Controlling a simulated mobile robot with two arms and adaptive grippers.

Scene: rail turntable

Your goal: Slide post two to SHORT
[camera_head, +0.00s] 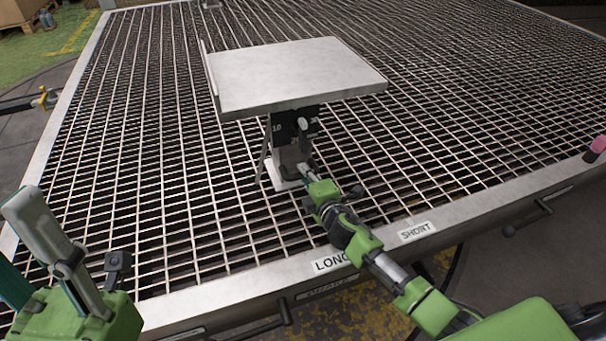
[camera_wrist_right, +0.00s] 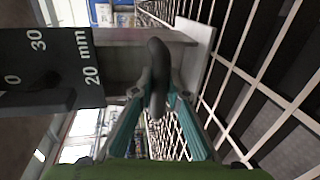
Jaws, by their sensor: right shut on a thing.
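Post two, whose number I cannot read, carries a flat pale plate (camera_head: 295,75) on a dark column (camera_head: 290,140) with a millimetre scale. It stands upright on the grating, and its white foot (camera_head: 274,174) shows behind my right gripper. My right gripper (camera_head: 308,172) is shut on a dark handle (camera_wrist_right: 158,70) low on the post. The scale (camera_wrist_right: 85,60) shows beside it in the wrist view. The SHORT label (camera_head: 416,231) and the LONG label (camera_head: 331,262) are on the front rim. My left gripper (camera_head: 28,245) is open and empty at the left; its far finger is cut off.
The grating (camera_head: 440,110) is clear around the post. A pale metal rim (camera_head: 510,192) borders it, with handles (camera_head: 548,203) below the front edge. A pink-topped black object (camera_head: 595,149) stands on the right rim. Boxes and a pallet (camera_head: 30,12) are at the far left.

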